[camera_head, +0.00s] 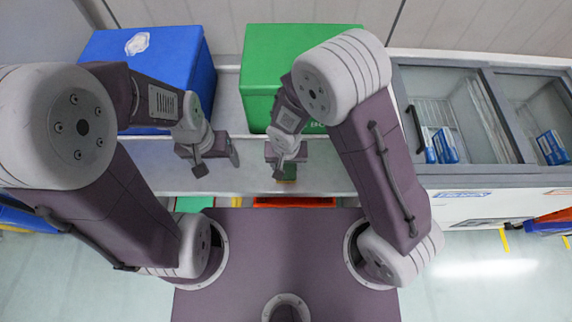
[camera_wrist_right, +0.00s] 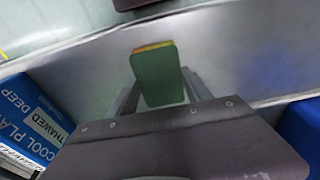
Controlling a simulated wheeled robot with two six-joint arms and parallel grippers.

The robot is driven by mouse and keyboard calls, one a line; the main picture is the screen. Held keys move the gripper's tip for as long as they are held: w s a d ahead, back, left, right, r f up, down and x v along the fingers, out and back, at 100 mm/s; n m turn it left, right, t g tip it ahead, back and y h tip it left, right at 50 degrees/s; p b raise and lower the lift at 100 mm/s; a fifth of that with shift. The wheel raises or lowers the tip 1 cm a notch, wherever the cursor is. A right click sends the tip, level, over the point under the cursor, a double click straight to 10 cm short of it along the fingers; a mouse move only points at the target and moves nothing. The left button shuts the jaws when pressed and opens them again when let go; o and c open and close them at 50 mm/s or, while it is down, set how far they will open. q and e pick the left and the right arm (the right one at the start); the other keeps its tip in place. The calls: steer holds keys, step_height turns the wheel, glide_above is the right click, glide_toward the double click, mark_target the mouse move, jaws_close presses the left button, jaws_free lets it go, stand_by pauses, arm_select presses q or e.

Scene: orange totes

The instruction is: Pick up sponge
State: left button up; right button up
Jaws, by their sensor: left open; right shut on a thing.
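The sponge (camera_wrist_right: 158,78) is green with a thin yellow-orange layer along one edge. In the right wrist view it sits between the fingers of my right gripper (camera_wrist_right: 160,95), which is shut on it. I cannot tell whether the sponge touches the shelf. My left gripper (camera_head: 215,166) is open and empty, left of the right one, over the same shelf.
A blue bin (camera_head: 205,75) stands behind my left gripper and a green bin (camera_head: 262,60) behind my right one. A freezer (camera_head: 480,180) with blue boxes stands at the right. An orange tote (camera_head: 294,202) shows below the shelf's front edge.

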mark_target(288, 167)
steer(key=shift+r, duration=0.4)
steer(key=r, duration=0.3)
steer(key=shift+s+d+r+p, duration=0.15)
steer(key=shift+d+r+p, duration=0.2)
steer(key=shift+r, duration=0.05)
steer(key=s+d+r+b, duration=0.2)
steer(key=s+d+r, duration=0.3)
steer(key=d, duration=0.4)
steer(key=shift+s+d+r, duration=0.15)
steer(key=shift+s+r, duration=0.2)
steer(key=shift+r, duration=0.3)
